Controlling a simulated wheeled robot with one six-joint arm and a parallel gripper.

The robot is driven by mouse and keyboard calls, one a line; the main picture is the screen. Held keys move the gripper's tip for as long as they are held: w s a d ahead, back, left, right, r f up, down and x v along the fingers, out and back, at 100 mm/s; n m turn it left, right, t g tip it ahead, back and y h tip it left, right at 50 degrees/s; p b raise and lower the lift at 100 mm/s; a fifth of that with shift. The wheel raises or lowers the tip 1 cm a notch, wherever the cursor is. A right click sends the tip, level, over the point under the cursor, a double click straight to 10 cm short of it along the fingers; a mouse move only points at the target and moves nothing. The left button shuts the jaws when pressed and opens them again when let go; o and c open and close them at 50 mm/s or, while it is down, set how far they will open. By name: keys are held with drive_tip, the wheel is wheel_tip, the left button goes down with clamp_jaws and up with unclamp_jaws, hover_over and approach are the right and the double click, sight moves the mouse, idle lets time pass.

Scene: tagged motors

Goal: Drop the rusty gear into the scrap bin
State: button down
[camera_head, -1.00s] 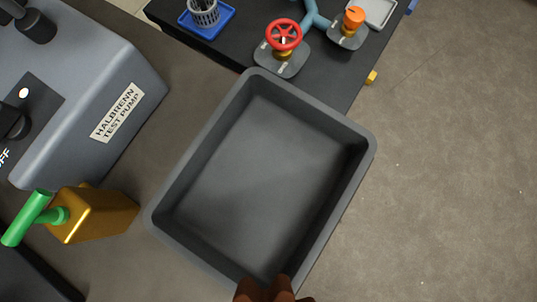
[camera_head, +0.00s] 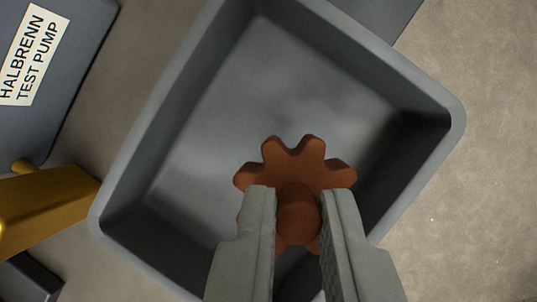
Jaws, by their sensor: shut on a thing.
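The rusty gear (camera_head: 296,160) is reddish brown with rounded teeth and a round hub facing me. My gripper (camera_head: 298,198) is shut on the gear's hub, one grey finger on each side. The gear is over the inside of the grey bin (camera_head: 150,135), toward its near right part. The fingers hide part of the gear's near side. I cannot tell how high the gear is above the bin floor. The bin is open and I see nothing else in it.
The test pump (camera_head: 62,75) with its white label stands left of the bin. Bare floor (camera_head: 490,200) shows to the right.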

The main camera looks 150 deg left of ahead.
drive_tip(key=shift+f, duration=0.75)
drive_tip(key=c, duration=1.3)
unclamp_jaws()
drive_tip(key=shift+c, duration=0.2)
drive_tip(key=v, duration=1.7)
drive_tip(key=shift+s+r, duration=0.15)
drive_tip(key=s+f+t, duration=0.3)
drive_tip(key=s+t, duration=0.3)
drive_tip(key=s, duration=0.9)
drive_tip(key=s+f+t, duration=0.2)
drive_tip(key=s+t, duration=0.5)
drive_tip(key=s, duration=0.8)
drive_tip(key=shift+s+f+n, duration=0.15)
drive_tip(key=shift+f+n, duration=0.15)
drive_tip(key=shift+f, duration=0.1)
